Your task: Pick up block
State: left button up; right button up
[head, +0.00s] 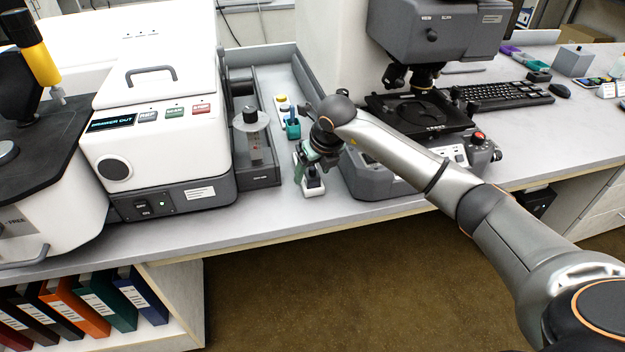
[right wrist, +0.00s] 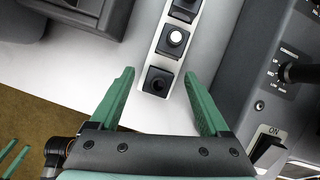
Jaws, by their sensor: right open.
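A pale strip (right wrist: 148,70) carries several dark square blocks in a row. The nearest block (right wrist: 158,82) has a round hollow, and the one behind it (right wrist: 173,41) holds a white disc. My right gripper (right wrist: 160,95) is open, its green fingers on either side of the strip's near end. Nothing is between the fingertips but the strip and the nearest block, and I cannot tell their height above it. In the head view my right gripper (head: 300,160) is partly hidden by its own wrist. Green fingers of my left gripper (right wrist: 14,160) show apart at the lower left.
A white instrument (head: 160,150) and a grey tray (head: 262,182) stand left of the right gripper. The microscope (head: 420,115) stands close on the right, its control panel (right wrist: 285,95) beside the right finger. The table's front edge is near.

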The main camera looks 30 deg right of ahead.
jog(key=shift+f, duration=0.1)
grip_shut()
dwell(0.7)
